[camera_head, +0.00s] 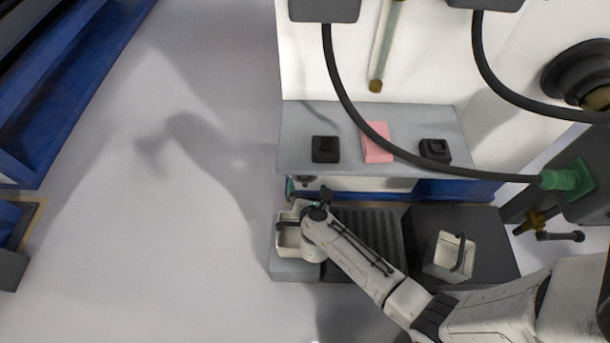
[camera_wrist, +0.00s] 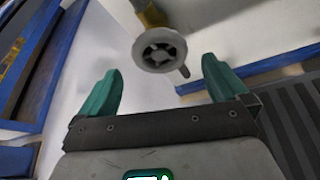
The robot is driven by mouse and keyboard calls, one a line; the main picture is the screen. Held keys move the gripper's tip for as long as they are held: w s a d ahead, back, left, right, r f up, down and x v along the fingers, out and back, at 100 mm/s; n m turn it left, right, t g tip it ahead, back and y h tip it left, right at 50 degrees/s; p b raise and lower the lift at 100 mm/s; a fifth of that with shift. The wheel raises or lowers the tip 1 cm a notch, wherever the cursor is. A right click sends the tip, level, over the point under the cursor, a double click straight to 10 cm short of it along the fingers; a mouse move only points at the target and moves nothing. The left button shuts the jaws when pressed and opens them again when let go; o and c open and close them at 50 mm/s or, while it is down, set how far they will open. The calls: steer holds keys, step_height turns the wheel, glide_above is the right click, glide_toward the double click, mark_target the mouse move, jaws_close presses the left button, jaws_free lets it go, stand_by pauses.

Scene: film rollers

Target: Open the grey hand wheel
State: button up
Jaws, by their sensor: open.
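The grey hand wheel (camera_wrist: 160,50) is round, with a spoked centre and a small handle at its lower right. It sits on the end of a brass-coloured stem (camera_wrist: 150,13) in the wrist view. My gripper (camera_wrist: 161,68) is open, with one teal finger on each side of the wheel. Gaps show between the wheel and both fingers, and I see no contact. In the head view my gripper (camera_head: 307,191) is at the front edge of the grey shelf (camera_head: 230,0). There the wheel is small and mostly hidden, so its turn cannot be told.
Two black blocks (camera_head: 325,149) and a pink block (camera_head: 377,143) lie on the shelf above. Dark hoses hang overhead. Open floor lies left.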

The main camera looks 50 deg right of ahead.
mark_target(305, 177)
steer(key=b+x, duration=0.2)
steer(key=x, duration=0.5)
steer(key=shift+w+d+f, duration=0.1)
steer(key=shift+w+d, duration=0.05)
steer(key=shift+w, duration=0.05)
steer(key=c, duration=0.8)
